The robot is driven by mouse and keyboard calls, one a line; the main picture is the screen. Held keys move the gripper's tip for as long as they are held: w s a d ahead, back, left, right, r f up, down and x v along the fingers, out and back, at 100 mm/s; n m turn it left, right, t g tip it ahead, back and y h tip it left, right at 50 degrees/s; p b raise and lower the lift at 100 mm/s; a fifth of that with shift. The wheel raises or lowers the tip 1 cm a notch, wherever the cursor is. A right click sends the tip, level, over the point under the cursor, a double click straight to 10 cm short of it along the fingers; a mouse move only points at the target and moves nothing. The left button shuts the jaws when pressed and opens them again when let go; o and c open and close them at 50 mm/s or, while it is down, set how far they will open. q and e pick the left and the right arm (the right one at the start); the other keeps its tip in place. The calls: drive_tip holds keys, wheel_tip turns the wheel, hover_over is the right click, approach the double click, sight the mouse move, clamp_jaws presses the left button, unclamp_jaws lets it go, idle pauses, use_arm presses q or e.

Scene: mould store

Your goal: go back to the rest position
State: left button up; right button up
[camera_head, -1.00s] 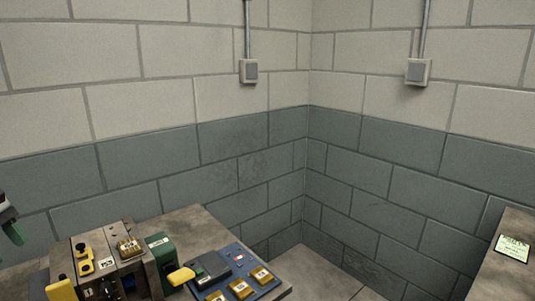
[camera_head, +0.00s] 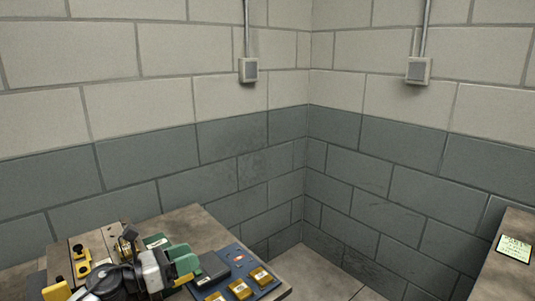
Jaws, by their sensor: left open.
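My left gripper (camera_head: 187,258) reaches in from the lower left, over the items on the left table (camera_head: 190,215). Its green-tipped fingers are open, just left of the dark box on the blue board, and nothing shows between them. The black and white wrist hides much of the grey blocks behind it. I cannot tell whether the fingers touch anything. My right gripper is not in view.
Grey labelled blocks (camera_head: 92,243) with yellow parts stand at the left. A blue board (camera_head: 262,289) holds a dark box (camera_head: 212,266) and several yellow labelled pieces. A second table (camera_head: 510,225) at right bears a green label card. Brick walls meet behind; bare floor lies between the tables.

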use_arm(q)
drive_tip(key=s+a+f+m+y, duration=0.2)
drive_tip(key=s+f+m+y, duration=0.75)
drive_tip(key=m, duration=0.75)
drive_tip(key=s+a+f+m+y, duration=0.1)
drive_tip(key=s+f+m+y, duration=0.6)
drive_tip(key=s+m, duration=0.8)
drive_tip(key=s+f+n+g+h, duration=0.25)
drive_tip(key=s+g, duration=0.35)
drive_tip(key=s, duration=0.4)
wheel_tip(320, 180, down, 28)
drive_tip(key=s+g, duration=0.2)
drive_tip(key=s+a+f+g+y, duration=0.1)
drive_tip(key=s+a+f, duration=0.1)
drive_tip(key=s+f, duration=1.2)
drive_tip(key=shift+s, duration=0.75)
